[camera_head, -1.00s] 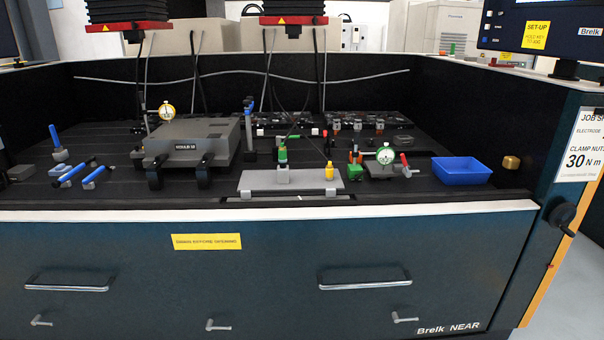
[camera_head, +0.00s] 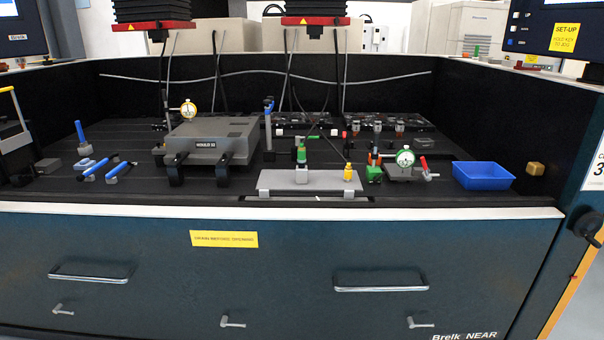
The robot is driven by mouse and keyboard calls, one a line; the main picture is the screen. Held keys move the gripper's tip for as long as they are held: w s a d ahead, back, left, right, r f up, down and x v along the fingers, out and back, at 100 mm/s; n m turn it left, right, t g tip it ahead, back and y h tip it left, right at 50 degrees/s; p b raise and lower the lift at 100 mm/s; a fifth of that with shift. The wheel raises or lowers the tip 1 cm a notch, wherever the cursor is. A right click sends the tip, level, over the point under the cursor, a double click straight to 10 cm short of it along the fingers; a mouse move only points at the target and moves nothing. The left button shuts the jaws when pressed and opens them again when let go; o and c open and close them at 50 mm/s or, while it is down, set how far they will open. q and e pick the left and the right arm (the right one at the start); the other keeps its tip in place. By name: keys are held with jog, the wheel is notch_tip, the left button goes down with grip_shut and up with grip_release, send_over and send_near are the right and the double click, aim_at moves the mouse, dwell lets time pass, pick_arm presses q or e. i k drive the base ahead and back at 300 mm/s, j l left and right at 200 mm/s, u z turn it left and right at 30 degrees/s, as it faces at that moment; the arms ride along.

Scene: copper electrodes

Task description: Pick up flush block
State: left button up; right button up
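No label marks a flush block, and I cannot tell for sure which piece it is. Several small blocks stand on the dark machine table. A grey block with a green top (camera_head: 301,170) stands on a grey plate (camera_head: 275,183) at the front middle. A small yellow piece (camera_head: 348,173) stands on the same plate, to the right. A small green block (camera_head: 374,174) sits just right of the plate. A brass-coloured block (camera_head: 536,169) sits at the far right. Neither of my grippers is in view.
A grey mould (camera_head: 212,142) with black clamps stands left of middle. Blue-handled tools (camera_head: 103,170) lie at the left. A blue tray (camera_head: 483,176) sits at the right. A pale front ledge (camera_head: 150,206) edges the table.

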aim_at(301, 169)
jog(key=i+j, duration=0.1)
jog(key=i, duration=0.55)
jog(key=i+j, duration=0.1)
jog(key=i, duration=0.6)
jog(key=i+j, duration=0.1)
jog(key=i, duration=0.55)
